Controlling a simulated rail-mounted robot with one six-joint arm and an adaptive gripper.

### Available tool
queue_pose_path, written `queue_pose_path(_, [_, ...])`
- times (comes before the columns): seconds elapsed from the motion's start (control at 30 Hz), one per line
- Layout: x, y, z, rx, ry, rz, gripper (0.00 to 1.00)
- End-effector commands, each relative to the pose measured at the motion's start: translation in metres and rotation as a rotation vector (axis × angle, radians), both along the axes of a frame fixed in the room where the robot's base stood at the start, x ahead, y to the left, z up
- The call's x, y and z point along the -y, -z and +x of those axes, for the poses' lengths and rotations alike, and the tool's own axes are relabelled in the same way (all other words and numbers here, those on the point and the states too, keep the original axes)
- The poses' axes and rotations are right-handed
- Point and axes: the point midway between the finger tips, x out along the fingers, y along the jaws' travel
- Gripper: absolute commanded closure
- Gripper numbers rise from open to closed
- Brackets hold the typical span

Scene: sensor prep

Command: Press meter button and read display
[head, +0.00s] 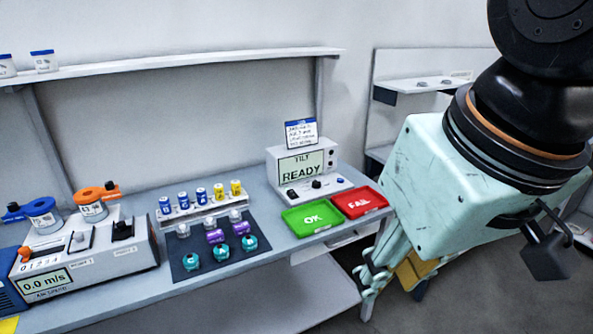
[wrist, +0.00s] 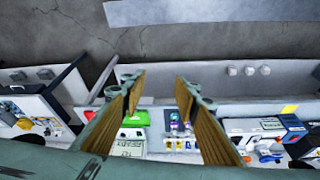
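A second instrument (head: 85,262) at the left has a display (head: 46,282) reading "0.0 m/s". My gripper (head: 390,268) hangs at the right, off the bench end and clear of both devices. In the wrist view my gripper (wrist: 159,84) has its fingers wide apart with nothing between them. The white meter also shows in the wrist view (wrist: 129,148), partly hidden by a finger.
A green OK tray (head: 311,218) and a red FAIL tray (head: 359,202) lie in front of the white meter. Several vials stand in a rack (head: 203,208) beside a dark mat (head: 216,262) with teal and purple parts. A shelf (head: 180,65) runs above the bench.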

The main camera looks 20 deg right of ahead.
Motion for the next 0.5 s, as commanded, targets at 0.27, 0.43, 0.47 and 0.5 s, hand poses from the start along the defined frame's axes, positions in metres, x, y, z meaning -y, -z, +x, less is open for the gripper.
queue_pose_path(0.27, [0.0, 0.0, 0.0, 0.0, 0.0, 0.0, 0.97])
queue_pose_path(0.43, [0.0, 0.0, 0.0, 0.0, 0.0, 0.0, 1.0])
queue_pose_path(0.47, [0.0, 0.0, 0.0, 0.0, 0.0, 0.0, 1.0])
queue_pose_path(0.5, [0.0, 0.0, 0.0, 0.0, 0.0, 0.0, 1.0])
